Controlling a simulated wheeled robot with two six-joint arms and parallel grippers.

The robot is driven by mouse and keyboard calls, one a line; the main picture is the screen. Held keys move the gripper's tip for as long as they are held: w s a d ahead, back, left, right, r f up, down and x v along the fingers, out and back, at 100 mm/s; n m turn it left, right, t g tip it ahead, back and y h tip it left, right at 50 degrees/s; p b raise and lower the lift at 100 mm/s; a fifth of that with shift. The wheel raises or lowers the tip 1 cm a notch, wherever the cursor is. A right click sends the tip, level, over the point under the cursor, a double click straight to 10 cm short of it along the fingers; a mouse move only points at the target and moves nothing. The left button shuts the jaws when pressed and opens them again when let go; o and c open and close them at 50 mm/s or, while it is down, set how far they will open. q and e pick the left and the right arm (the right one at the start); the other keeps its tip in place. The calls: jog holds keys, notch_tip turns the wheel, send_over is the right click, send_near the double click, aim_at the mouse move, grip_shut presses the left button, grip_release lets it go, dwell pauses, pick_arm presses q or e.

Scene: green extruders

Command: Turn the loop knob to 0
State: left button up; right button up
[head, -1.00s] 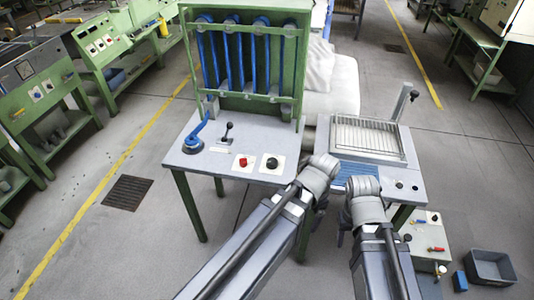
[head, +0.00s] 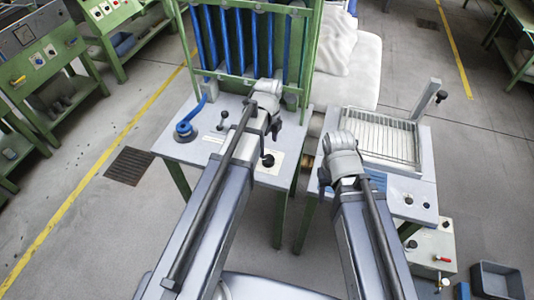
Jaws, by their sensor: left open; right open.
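A green-framed station with a grey tabletop (head: 198,152) stands ahead in the head view. A black knob (head: 268,160) shows on a pale plate near its front right edge. A red knob is hidden behind my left arm. No labels are legible, so I cannot tell which one is the loop knob. My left gripper (head: 275,129) is open, over the tabletop just above the black knob in the picture; contact cannot be seen. My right gripper (head: 323,179) is open and empty, partly hidden by its wrist, near the left edge of the right-hand unit.
A blue lever (head: 186,129) and a small black-tipped lever (head: 223,118) stand on the tabletop's left part. Upright blue tubes (head: 237,45) rise behind. The right-hand unit (head: 428,172) carries a wire rack (head: 380,137). A grey bin (head: 496,281) lies on the floor.

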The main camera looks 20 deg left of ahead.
aim_at(268, 159)
pick_arm(q)
jog(key=shift+f, duration=0.15)
notch_tip(268, 159, down, 8)
jog(key=b, duration=0.7)
jog(key=shift+r+b, duration=0.2)
jog(key=shift+b, duration=0.2)
jog(key=c, duration=1.4)
